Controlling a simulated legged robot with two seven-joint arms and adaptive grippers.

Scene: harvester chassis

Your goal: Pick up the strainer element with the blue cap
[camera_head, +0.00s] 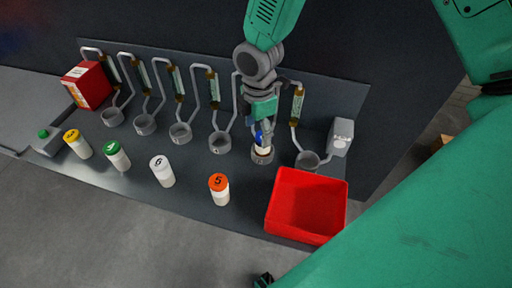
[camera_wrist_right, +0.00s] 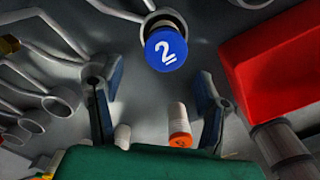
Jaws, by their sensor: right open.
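The strainer element with the blue cap (camera_head: 258,137) stands in a grey ring holder (camera_head: 262,157), its cap partly hidden by my right gripper (camera_head: 264,125) in the head view. In the right wrist view its blue cap (camera_wrist_right: 166,50), marked 2, faces the camera and its pale body sits in the ring behind. My right gripper (camera_wrist_right: 158,85) is open, with a dark blue finger on each side and nothing held. In the wrist view the cap lies beyond the fingertips, towards the top, between their lines.
Strainers with orange (camera_head: 219,188), white (camera_head: 162,171), green (camera_head: 117,155) and yellow (camera_head: 77,143) caps stand along the front. Empty ring holders with pipes line the back panel (camera_head: 340,95). An open red bin (camera_head: 307,236) is close on the right. A red box (camera_head: 87,86) stands far left.

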